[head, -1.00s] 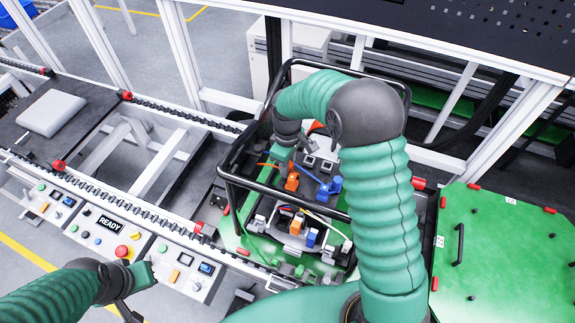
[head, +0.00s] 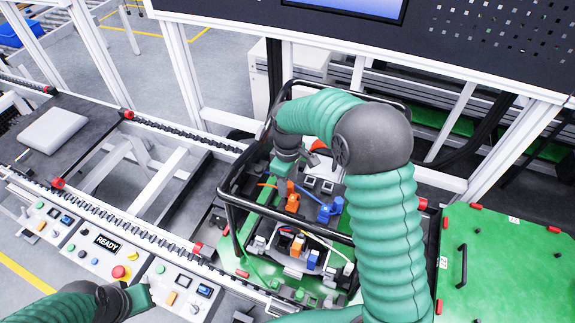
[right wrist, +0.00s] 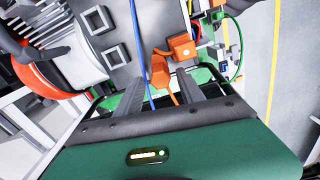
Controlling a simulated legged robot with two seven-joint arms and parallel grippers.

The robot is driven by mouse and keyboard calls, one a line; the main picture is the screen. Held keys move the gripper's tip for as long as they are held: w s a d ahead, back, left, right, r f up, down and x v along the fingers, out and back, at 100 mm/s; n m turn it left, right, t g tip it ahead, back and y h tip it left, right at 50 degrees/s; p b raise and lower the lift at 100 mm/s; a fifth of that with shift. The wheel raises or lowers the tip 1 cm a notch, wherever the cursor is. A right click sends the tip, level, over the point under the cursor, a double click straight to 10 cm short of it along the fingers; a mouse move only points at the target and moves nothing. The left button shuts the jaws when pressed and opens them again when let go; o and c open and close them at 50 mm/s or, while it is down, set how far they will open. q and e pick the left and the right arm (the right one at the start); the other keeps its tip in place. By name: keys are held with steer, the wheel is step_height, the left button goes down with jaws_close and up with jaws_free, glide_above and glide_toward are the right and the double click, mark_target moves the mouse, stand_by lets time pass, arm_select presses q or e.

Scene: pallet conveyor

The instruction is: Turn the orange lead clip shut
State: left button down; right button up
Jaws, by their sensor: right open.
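The orange lead clip (head: 292,202) stands on the fixture inside the black tube frame, left of a blue clip (head: 329,208). My right gripper (head: 284,172) reaches down from above, just behind the orange clip; its fingertips are mostly hidden in the head view. In the right wrist view my right gripper (right wrist: 160,88) is open. The orange clip (right wrist: 181,47) shows with an orange piece (right wrist: 160,70) between and beyond the fingers, which look apart from it. My left gripper (head: 142,298) is low at the left, over the control panels; its jaws are unclear.
The black tube frame (head: 232,215) surrounds the fixture. A blue lead (right wrist: 140,50) crosses the right wrist view near the fingers. A green plate (head: 500,265) lies at the right. The conveyor (head: 150,210) and control panels (head: 95,245) are at the left.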

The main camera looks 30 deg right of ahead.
arm_select(q)
steer(key=b+x, duration=0.2)
steer(key=shift+s+f, duration=0.2)
steer(key=shift+f, duration=0.25)
arm_select(e)
step_height(320, 180, up, 14)
steer(key=shift+w+r, duration=0.15)
steer(key=shift+r, duration=0.05)
